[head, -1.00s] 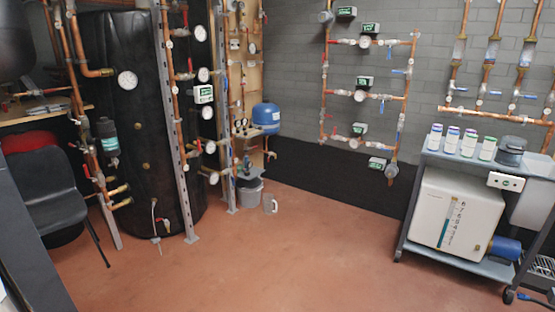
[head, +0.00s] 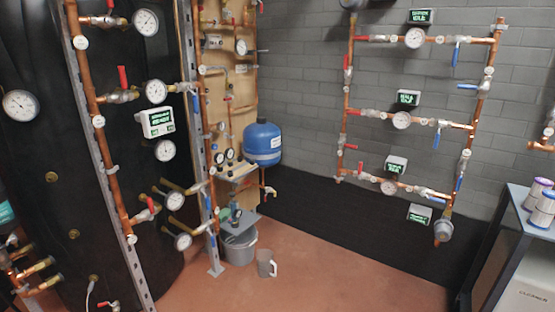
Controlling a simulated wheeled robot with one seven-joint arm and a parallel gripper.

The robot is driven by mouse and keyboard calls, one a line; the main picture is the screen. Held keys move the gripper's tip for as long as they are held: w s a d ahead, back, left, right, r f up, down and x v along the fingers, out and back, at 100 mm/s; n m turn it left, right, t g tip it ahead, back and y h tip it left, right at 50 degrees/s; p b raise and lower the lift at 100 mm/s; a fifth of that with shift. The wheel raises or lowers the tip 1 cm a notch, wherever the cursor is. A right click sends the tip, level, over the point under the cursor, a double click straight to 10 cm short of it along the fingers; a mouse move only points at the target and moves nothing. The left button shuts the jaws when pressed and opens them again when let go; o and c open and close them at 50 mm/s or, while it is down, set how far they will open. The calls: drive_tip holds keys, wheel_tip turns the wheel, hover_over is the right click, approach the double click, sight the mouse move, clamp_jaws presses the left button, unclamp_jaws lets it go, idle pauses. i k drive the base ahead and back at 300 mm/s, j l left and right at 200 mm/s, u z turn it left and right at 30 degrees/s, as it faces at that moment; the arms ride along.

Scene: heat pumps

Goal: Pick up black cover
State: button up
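I cannot make out a loose black cover in the head view. A large tank with a black jacket (head: 60,170) stands at the left behind copper pipes and gauges. My gripper is not in view.
A copper pipe rack (head: 402,119) is on the grey wall. A cart (head: 491,262) with several canisters is cut off at the right.

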sight(259, 120)
drive_tip(key=i, duration=2.25)
drive_tip(key=i+u, duration=0.2)
drive_tip(key=i, duration=0.3)
drive_tip(key=i+l+u, duration=0.2)
drive_tip(key=i, duration=0.3)
drive_tip(key=i+l+u, duration=0.2)
drive_tip(key=i, duration=0.3)
drive_tip(key=i+l+u, duration=0.15)
drive_tip(key=i+l, duration=0.15)
drive_tip(key=i, duration=0.15)
